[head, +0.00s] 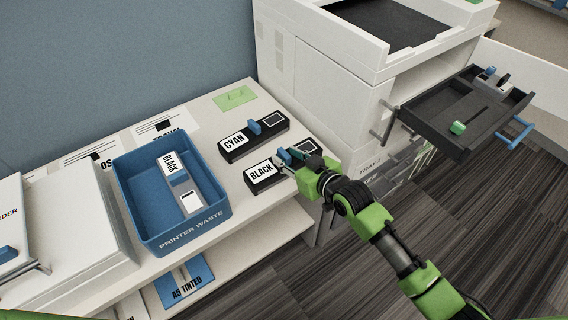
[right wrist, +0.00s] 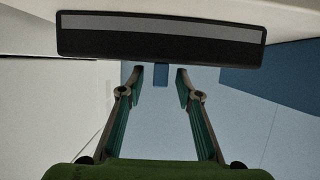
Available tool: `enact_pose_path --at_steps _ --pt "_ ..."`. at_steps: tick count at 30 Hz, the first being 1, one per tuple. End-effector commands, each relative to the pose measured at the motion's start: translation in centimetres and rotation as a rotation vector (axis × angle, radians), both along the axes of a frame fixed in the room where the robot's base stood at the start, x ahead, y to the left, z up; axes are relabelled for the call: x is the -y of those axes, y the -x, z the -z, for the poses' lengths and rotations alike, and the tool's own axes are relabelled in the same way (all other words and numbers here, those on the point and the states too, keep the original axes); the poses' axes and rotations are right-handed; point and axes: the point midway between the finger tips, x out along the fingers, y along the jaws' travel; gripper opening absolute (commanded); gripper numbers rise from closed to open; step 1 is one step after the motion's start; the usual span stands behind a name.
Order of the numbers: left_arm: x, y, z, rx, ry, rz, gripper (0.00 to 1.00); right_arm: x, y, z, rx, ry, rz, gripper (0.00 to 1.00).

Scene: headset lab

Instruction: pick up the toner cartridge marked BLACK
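A black toner cartridge with a white BLACK label (head: 262,172) lies on the white table in the head view. Its blue tab (head: 283,155) sticks up beside my right gripper (head: 293,156). In the right wrist view, a dark cartridge body (right wrist: 160,38) crosses the top. Its blue tab (right wrist: 160,76) lies between the open fingertips of my right gripper (right wrist: 160,70), with a gap on both sides. A second cartridge marked BLACK (head: 170,163) lies in the blue PRINTER WASTE bin (head: 192,232). My left gripper is not in view.
A CYAN cartridge (head: 236,142) with a blue tab lies just behind. A green note (head: 236,98) lies farther back. The white printer (head: 325,70) stands to the right, with its dark drawer (head: 462,118) pulled open. White boxes (head: 75,235) stand left of the bin.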

Motion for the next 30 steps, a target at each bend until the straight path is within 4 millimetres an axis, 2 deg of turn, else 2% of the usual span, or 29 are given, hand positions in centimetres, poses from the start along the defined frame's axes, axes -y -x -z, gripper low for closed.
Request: enact_pose_path --at_steps 9,10,13,30 --pt "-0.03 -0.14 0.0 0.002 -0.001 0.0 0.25 -0.3 -0.39 0.18 0.001 0.0 0.0 0.32" --pt "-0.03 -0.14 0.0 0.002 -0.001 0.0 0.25 -0.29 -0.38 0.18 0.001 0.0 0.0 0.27" --pt "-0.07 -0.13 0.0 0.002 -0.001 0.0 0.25 -0.28 -0.37 0.18 0.001 0.0 0.0 0.01" --pt "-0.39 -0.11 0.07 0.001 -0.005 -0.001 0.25 -0.31 -0.5 -0.77 0.008 -0.004 0.0 0.0"
